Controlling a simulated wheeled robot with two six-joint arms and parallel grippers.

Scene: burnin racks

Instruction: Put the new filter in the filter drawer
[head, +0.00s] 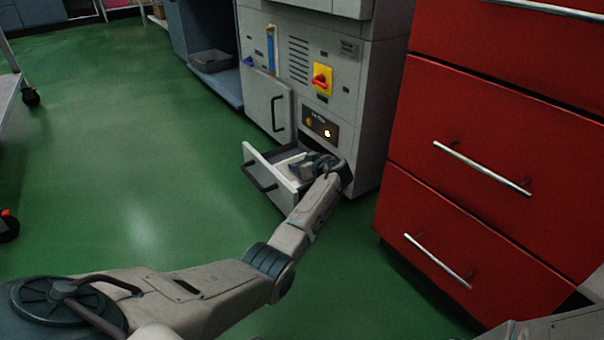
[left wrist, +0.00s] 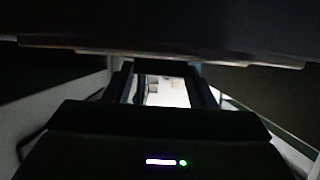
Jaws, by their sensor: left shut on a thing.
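The filter drawer (head: 268,172) stands pulled open low in the front of the grey cabinet. My left gripper (head: 306,165) reaches down into the drawer. My arm hides part of the drawer's right side. In the left wrist view the gripper's two fingers (left wrist: 165,92) are close on either side of a pale, bright thing (left wrist: 168,91), which I take to be the filter. Its outline is mostly hidden and the view is dark. I cannot tell whether it touches the drawer floor. My right gripper is not in view.
The cabinet (head: 340,125) has a red and yellow switch (head: 322,79) and a lit panel (head: 320,124) just above the drawer. A red drawer chest (head: 490,150) stands close on the right. A grey bin (head: 212,61) sits behind. The green floor (head: 120,170) at left is clear.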

